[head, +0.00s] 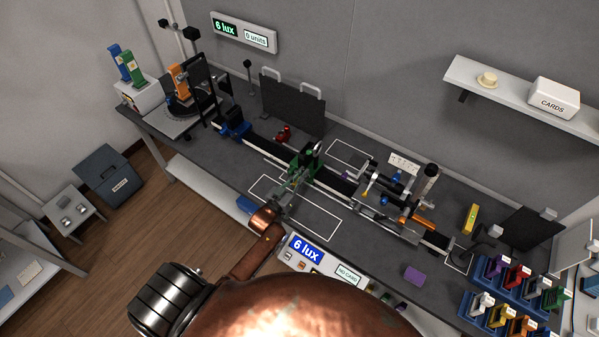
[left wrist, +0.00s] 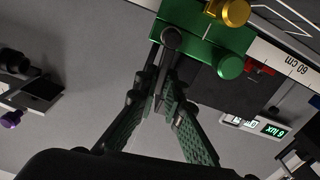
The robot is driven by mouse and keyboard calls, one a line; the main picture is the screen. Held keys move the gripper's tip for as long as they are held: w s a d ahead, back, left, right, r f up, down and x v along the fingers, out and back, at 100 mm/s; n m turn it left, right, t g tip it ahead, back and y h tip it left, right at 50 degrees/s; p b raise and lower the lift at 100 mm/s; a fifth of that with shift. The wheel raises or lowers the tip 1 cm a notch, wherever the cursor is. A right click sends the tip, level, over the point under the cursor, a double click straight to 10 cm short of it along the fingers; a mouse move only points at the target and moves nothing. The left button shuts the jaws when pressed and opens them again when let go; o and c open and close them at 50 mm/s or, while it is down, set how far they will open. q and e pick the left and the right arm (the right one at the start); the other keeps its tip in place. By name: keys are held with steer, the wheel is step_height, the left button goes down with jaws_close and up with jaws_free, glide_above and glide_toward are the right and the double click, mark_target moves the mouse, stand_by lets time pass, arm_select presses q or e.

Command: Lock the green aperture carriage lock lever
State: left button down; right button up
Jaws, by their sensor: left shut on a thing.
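The green aperture carriage (head: 305,160) sits on the dark optical rail near the middle of the bench. A dark lever (left wrist: 171,40) with a rounded end shows at the carriage's near edge. My left gripper (head: 292,184) reaches the carriage from the front. In the left wrist view its ribbed fingers (left wrist: 164,82) converge on the lever and are shut on it; the fingertips partly hide it. My right gripper is not in view.
The rail carries a blue carriage (head: 233,126) at left and other optics (head: 385,190) at right. A black screen (head: 292,105) stands behind. Blue racks of coloured cards (head: 510,285) stand at the right. A white outlined area (head: 318,222) in front is mostly clear.

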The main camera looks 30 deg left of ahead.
arm_select(q)
steer(key=shift+s+d+f+m+b, duration=0.15)
steer(key=shift+d+m, duration=0.4)
steer(key=shift+m, duration=0.8)
steer(key=shift+w+d+f+m+b, duration=0.15)
steer(key=shift+d+m, duration=0.45)
steer(key=shift+m, duration=0.8)
steer(key=shift+s+d+f+m+b, duration=0.15)
steer(key=shift+d+m, duration=0.4)
steer(key=shift+m, duration=0.8)
steer(key=c, duration=2)
jaws_free()
steer(key=shift+d, duration=0.1)
steer(key=s, duration=0.8)
steer(key=s+a, duration=0.1)
steer(key=s, duration=0.3)
